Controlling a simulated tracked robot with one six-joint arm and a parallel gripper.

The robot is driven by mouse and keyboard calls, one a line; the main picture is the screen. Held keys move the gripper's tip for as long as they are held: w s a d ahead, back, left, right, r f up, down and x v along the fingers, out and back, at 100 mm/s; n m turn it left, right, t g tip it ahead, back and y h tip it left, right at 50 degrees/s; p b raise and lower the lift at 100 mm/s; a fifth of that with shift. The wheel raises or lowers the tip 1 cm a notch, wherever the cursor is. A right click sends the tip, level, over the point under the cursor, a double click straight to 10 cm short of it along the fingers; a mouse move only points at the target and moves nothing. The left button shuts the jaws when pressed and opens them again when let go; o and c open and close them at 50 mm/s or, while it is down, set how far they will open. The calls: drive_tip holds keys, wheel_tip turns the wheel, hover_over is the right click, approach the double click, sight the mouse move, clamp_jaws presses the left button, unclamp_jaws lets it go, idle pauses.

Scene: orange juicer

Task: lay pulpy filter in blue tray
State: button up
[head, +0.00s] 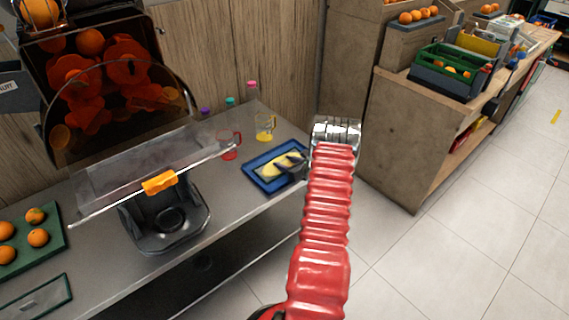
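The blue tray (266,187) lies on the grey counter, right of the juicer. A yellow, pulpy-looking filter (273,166) with a pale edge shows within the tray's outline. I cannot tell whether it rests on the tray floor or hangs just above it. My gripper (289,163) is dark and reaches in from the right, at the filter's right end. My arm and the small size hide whether the fingers are closed on the filter or only beside it.
The juicer (163,215) with its orange tap (160,182) stands left. A red cup (229,146) and a yellow jug (265,127) stand behind the tray. Several bottles are near the wall. A green tray of oranges (59,236) is far left. Open floor lies right.

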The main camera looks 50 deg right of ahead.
drive_tip(key=shift+o, duration=0.9)
drive_tip(key=shift+r, duration=0.1)
drive_tip(key=shift+s+r, duration=0.1)
drive_tip(key=shift+s, duration=0.1)
drive_tip(key=v, duration=1.1)
drive_tip(key=shift+s+a, duration=0.15)
drive_tip(key=shift+s, duration=0.15)
